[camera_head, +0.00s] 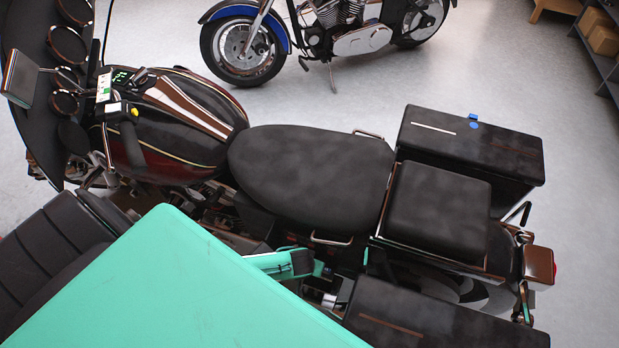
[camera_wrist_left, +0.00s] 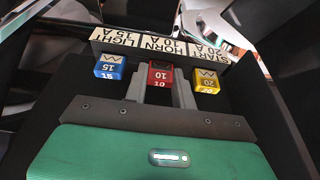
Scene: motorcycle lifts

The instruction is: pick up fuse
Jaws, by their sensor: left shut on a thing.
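In the left wrist view a row of three fuses stands in front of a label strip (camera_wrist_left: 160,45) that reads upside down. The blue fuse (camera_wrist_left: 109,68), marked 15, is at the left. The red fuse (camera_wrist_left: 160,74), marked 10, is in the middle, by the HORN 10 A label. The yellow fuse (camera_wrist_left: 206,82), marked 20, is at the right. My left gripper (camera_wrist_left: 162,82) has its grey fingers shut on the red fuse. I cannot tell whether the red fuse is still seated. In the head view the fuses are hidden by the motorcycle.
The motorcycle (camera_head: 310,170) fills the middle of the head view, with its seat above the gap my left arm reaches into. Black side cases (camera_head: 470,150) flank its rear. Another motorcycle (camera_head: 340,30) stands behind. The grey floor is clear between them.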

